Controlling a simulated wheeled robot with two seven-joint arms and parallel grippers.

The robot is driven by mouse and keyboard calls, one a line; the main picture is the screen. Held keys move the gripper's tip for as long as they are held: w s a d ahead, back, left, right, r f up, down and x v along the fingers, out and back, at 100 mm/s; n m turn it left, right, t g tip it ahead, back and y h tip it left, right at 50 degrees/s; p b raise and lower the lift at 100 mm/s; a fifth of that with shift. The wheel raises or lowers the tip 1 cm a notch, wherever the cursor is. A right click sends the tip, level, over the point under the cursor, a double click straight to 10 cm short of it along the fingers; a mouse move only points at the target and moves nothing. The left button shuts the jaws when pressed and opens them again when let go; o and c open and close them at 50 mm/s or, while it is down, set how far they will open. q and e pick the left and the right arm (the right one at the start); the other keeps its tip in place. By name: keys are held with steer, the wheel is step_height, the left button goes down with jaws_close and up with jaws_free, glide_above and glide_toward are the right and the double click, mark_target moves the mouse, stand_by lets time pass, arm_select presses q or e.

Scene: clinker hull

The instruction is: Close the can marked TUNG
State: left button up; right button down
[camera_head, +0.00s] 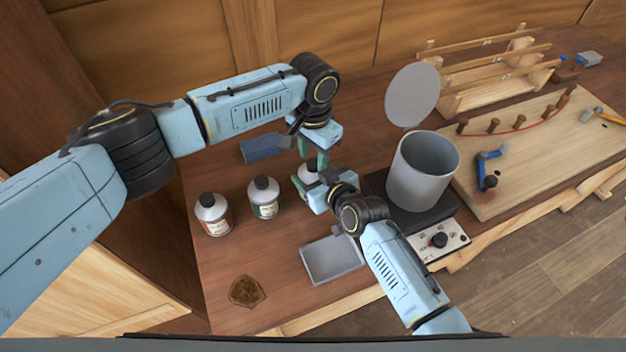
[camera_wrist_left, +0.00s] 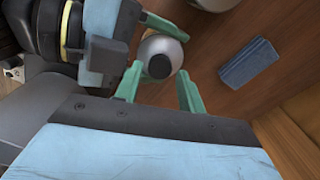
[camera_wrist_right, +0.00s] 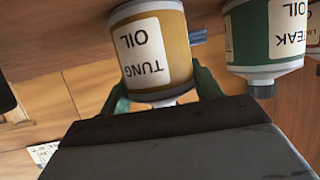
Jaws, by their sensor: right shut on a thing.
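The TUNG can (camera_wrist_right: 152,50) has an ochre body and a pale label reading TUNG OIL in the right wrist view. My right gripper (camera_wrist_right: 165,90) is shut on it, low in that view. In the head view only its pale top (camera_head: 306,174) shows, between my arms. The left wrist view looks down on its pale shoulder (camera_wrist_left: 172,48) with a dark round spot at the middle; I cannot tell whether that is a cap or an open mouth. My left gripper (camera_wrist_left: 160,80) is open above it, its green fingers either side of the spot, apparently not touching.
Two capped cans, a red-labelled one (camera_head: 213,214) and a green TEAK OIL one (camera_head: 263,197), stand to the left. A blue block (camera_head: 262,147) lies behind. A grey tray (camera_head: 331,259) and a brown patch (camera_head: 246,291) are in front. A grey pot (camera_head: 422,174) with raised lid stands right.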

arm_select(q)
steer(key=shift+f, duration=0.85)
steer(key=shift+c, duration=0.2)
steer(key=c, duration=0.8)
steer(key=o, duration=1.1)
steer(key=shift+c, duration=0.2)
steer(key=shift+o, duration=0.5)
steer(key=shift+s+d, duration=0.1)
steer(key=shift+r, duration=0.1)
